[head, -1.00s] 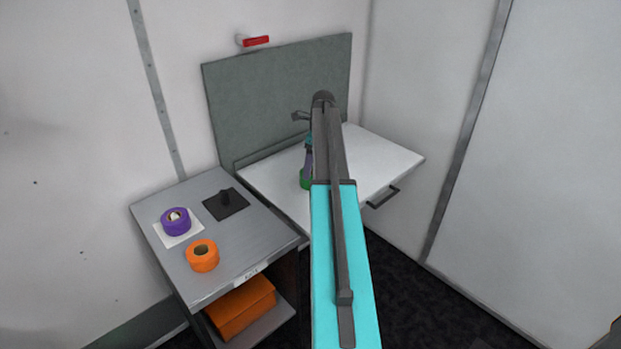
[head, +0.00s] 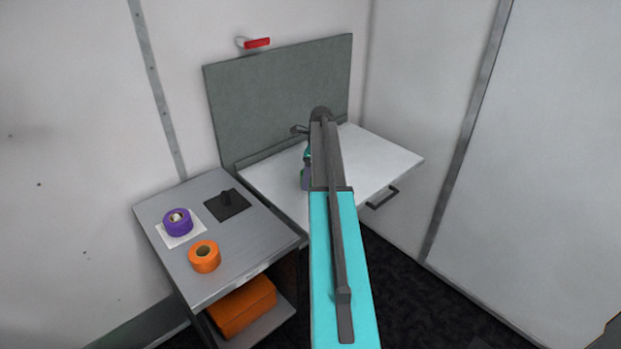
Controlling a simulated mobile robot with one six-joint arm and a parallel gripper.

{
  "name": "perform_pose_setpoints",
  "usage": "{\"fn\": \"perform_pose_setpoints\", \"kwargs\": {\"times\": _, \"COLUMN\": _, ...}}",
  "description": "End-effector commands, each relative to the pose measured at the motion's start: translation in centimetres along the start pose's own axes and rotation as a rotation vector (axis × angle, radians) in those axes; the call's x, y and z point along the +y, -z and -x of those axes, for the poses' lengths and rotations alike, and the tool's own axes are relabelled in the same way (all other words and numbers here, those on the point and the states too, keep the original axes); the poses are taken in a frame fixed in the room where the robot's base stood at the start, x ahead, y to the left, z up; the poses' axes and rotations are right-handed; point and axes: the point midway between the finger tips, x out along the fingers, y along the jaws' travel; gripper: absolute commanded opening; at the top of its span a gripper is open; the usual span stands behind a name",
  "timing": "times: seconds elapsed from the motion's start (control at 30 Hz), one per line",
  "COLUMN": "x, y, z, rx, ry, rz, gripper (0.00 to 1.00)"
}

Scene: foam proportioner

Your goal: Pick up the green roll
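My arm reaches over the white worktop (head: 385,160) and hides much of it. My gripper (head: 305,181) shows only in part, as a small teal and purple-grey shape at the left edge of my arm, low over the worktop. I cannot make out its fingers. The green roll is not clearly visible now; it is hidden at or behind my gripper and arm. Whether the gripper touches it cannot be told.
A grey side table (head: 240,255) at left holds a purple roll (head: 178,222) on a white square, an orange roll (head: 204,257) and a dark plate with a peg (head: 227,204). An orange box (head: 243,306) sits below. A grey-green panel (head: 275,95) stands behind the worktop.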

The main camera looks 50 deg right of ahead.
Motion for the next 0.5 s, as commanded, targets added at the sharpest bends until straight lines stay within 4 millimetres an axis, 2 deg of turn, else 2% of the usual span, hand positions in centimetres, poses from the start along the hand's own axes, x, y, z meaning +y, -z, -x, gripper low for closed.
{"fn": "perform_pose_setpoints", "kwargs": {"times": 0.17, "x": -0.01, "y": 0.01, "z": -0.88, "rx": 0.000, "ry": 0.001, "rz": 0.000, "gripper": 0.81}}
{"fn": "perform_pose_setpoints", "kwargs": {"times": 0.5, "x": -0.03, "y": 0.08, "z": -0.95, "rx": 0.000, "ry": 0.001, "rz": -0.001, "gripper": 0.81}}
